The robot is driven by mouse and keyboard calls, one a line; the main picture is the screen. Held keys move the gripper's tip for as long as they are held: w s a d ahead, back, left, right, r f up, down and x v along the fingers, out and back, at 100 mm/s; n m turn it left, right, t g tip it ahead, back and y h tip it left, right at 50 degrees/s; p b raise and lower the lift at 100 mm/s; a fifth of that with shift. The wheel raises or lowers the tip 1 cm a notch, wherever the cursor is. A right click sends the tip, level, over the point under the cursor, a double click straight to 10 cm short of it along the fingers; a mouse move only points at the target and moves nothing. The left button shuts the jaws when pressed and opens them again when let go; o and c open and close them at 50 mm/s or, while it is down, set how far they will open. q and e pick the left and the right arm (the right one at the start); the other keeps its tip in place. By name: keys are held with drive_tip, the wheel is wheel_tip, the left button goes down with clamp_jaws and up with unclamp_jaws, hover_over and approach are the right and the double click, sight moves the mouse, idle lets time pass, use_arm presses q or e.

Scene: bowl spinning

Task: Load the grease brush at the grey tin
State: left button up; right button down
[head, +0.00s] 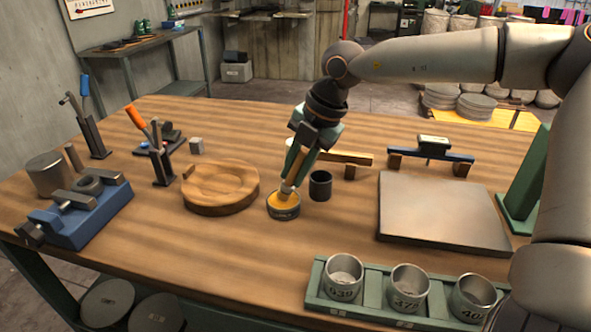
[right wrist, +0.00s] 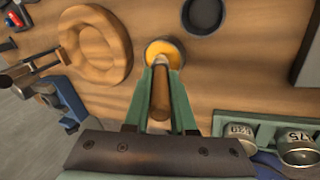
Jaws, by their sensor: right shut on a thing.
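The grey tin (head: 284,208) stands on the wooden table and holds yellow-orange grease. It also shows in the right wrist view (right wrist: 174,44). My right gripper (head: 297,163) is right above the tin, tilted, and shut on the grease brush (head: 290,182). The brush's wooden handle (right wrist: 160,92) lies between the green fingers in the right wrist view. The brush's lower end is at the tin's mouth, over or in the grease; the bristles are hard to make out. My left gripper is not in view.
A dark cup (head: 320,185) stands close to the right of the tin. A round wooden piece (head: 222,207) lies to the left. A green rack with numbered cups (head: 344,276) is at the front right, and a flat grey plate (head: 440,235) lies behind it.

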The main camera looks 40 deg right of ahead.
drive_tip(key=shift+s+f, duration=0.1)
drive_tip(key=shift+f, duration=0.1)
idle(0.4)
drive_tip(key=shift+r+p, duration=2.15)
drive_tip(key=shift+r, duration=1.5)
